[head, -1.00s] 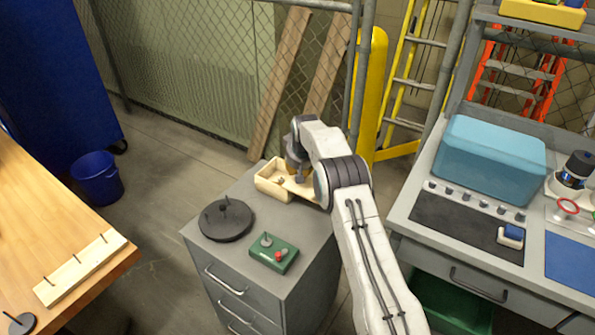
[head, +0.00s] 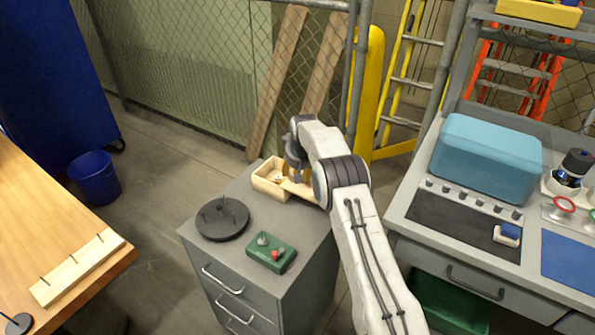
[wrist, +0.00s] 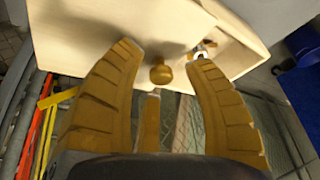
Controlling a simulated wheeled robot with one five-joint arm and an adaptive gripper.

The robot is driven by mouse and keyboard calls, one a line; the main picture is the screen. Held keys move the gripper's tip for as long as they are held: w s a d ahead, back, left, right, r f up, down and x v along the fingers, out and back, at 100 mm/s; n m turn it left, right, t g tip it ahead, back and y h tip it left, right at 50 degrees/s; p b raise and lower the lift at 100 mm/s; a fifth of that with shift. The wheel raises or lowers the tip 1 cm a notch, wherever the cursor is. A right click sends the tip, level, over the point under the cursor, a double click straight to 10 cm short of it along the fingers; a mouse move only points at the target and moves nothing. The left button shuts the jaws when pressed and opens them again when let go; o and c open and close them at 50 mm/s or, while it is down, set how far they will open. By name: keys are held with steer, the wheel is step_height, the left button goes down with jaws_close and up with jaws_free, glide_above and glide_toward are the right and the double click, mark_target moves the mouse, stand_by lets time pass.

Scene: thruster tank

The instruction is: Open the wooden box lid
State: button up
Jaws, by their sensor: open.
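The pale wooden box (head: 267,187) stands at the back of the grey drawer cabinet. Its left part is uncovered in the head view, with a small item inside. The flat lid (head: 300,190) covers its right part, partly hidden by my arm. In the wrist view, the lid (wrist: 115,22) carries a round brass knob (wrist: 160,73), and the uncovered compartment (wrist: 233,52) shows to the right. In the head view, my gripper (head: 285,174) is mostly hidden by the wrist.
On the cabinet top (head: 240,254), a dark round pegged disc (head: 222,220) and a green control box (head: 271,252) lie in front of the wooden box. A workbench (head: 410,228) is at the right, a wooden table (head: 50,225) at the left. A mesh fence stands behind.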

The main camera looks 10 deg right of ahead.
mark_target(300, 187)
steer(key=shift+r, duration=0.15)
steer(key=v, duration=1.1)
steer(key=shift+s+r, duration=0.25)
